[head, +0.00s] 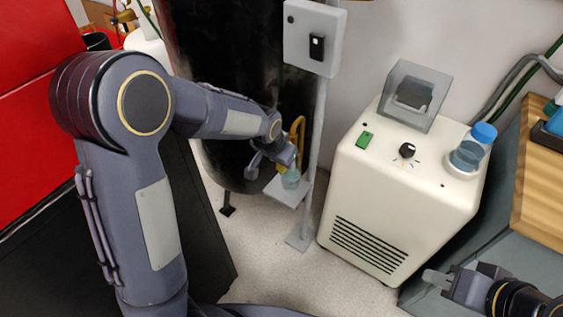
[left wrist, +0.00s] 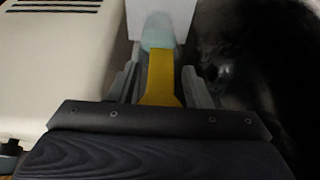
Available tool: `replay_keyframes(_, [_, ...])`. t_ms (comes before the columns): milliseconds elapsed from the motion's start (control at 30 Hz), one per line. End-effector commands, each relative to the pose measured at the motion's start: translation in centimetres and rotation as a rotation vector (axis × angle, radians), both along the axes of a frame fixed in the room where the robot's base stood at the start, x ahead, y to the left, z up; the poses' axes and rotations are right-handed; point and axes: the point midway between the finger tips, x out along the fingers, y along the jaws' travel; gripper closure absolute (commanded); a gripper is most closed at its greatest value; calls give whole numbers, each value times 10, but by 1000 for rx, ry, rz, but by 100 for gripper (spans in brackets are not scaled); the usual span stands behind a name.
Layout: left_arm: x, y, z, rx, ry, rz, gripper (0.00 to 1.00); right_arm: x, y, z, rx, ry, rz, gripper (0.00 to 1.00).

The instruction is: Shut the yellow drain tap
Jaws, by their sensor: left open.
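The yellow tap (head: 298,128) is at the lower front of the dark tank, partly hidden by my left arm in the head view. My left gripper (head: 274,160) is right at it. In the left wrist view, the yellow handle (left wrist: 160,76) lies between the two open fingers of my left gripper (left wrist: 160,88), with a gap showing on its left side. A pale blue-green glass vessel (head: 291,179) stands on a small grey shelf (head: 287,195) below the tap. My right gripper (head: 446,280) is at the lower right, away from the tap; its jaw opening is unclear.
The dark tank (head: 215,60) stands behind my left arm. A grey pole carries a switch box (head: 315,38) close to the tap. A cream machine (head: 395,200) with a blue-capped bottle (head: 472,150) stands to the right, beside a wooden-topped bench (head: 542,190).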

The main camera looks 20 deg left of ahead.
Motion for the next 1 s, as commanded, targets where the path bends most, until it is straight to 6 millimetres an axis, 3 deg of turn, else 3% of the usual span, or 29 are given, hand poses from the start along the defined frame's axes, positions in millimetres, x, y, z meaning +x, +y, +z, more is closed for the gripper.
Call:
replay_keyframes(300, [2, 0, -4, 0, -1, 0, 55, 0, 0, -1, 0, 0, 0, 74])
replay_keyframes(667, [2, 0, -4, -1, -1, 1, 100, 0, 0, -1, 0, 0, 0, 74])
replay_keyframes(1000, [1, -2, -4, 15, -5, -1, 100, 0, 0, -1, 0, 0, 0, 74])
